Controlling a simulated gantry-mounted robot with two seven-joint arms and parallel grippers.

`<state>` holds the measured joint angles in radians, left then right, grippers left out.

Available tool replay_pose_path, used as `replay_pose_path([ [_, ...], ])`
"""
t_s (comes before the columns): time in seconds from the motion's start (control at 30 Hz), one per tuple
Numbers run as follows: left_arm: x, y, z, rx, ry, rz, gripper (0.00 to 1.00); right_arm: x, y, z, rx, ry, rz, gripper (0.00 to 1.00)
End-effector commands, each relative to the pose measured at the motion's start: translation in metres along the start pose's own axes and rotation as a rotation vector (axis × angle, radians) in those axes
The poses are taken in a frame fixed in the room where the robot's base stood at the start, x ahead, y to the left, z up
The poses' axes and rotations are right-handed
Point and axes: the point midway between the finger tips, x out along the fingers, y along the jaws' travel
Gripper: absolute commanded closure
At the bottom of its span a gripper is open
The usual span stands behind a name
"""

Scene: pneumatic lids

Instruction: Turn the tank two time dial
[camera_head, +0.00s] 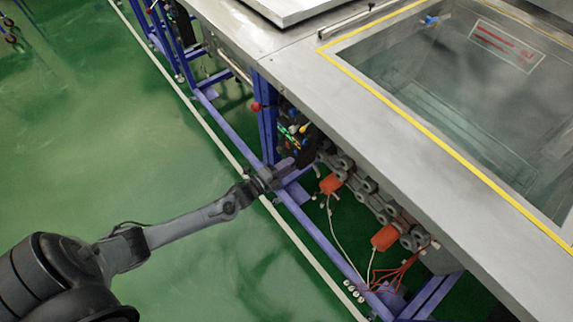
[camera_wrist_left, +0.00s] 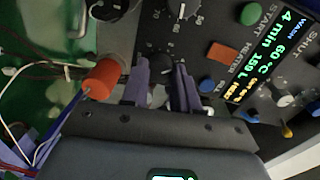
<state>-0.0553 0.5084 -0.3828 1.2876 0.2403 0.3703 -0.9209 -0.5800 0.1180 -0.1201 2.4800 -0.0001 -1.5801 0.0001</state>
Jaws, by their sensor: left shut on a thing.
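My left gripper (camera_head: 296,160) reaches in from the left to the control panel under the tank's side. In the left wrist view its two purple-grey fingers (camera_wrist_left: 161,86) stand either side of a black dial (camera_wrist_left: 160,64) with a printed scale around it, shut on it. The fingers cover part of the dial. A second dial with a white pointer (camera_wrist_left: 182,11) sits above it at the top edge. No label on the panel tells which tank the held dial belongs to. My right gripper is not in view.
Beside the dial are an orange button (camera_wrist_left: 222,53), a green button (camera_wrist_left: 250,14), a blue button (camera_wrist_left: 207,84) and a lit display (camera_wrist_left: 262,58). An orange pipe part (camera_wrist_left: 102,78) is close by. A blue frame (camera_head: 267,125) and glass-topped tank (camera_head: 440,75) surround the panel.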

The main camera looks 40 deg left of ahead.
Motion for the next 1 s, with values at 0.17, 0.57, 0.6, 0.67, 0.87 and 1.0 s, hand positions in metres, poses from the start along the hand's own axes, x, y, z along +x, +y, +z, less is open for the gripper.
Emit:
replay_pose_path([
  [0.17,-0.0002,0.0002,0.0003,0.097,-0.006,0.001,1.0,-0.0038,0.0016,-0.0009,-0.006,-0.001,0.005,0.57],
  [0.57,-0.0001,0.001,0.0002,0.181,-0.01,0.0,1.0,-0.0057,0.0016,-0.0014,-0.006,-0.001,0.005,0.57],
  [0.6,-0.0001,0.001,0.0002,0.182,-0.01,-0.001,1.0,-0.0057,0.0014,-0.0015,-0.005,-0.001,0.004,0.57],
  [0.67,-0.0001,0.001,0.0002,0.183,-0.01,0.0,1.0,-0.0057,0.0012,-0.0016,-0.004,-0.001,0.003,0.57],
  [0.87,-0.0002,0.0011,0.0002,0.182,-0.01,0.0,1.0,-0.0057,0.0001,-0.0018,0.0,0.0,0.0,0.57],
  [1.0,-0.0002,0.001,0.0001,0.181,-0.01,-0.001,0.55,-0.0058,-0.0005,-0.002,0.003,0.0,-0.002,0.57],
])
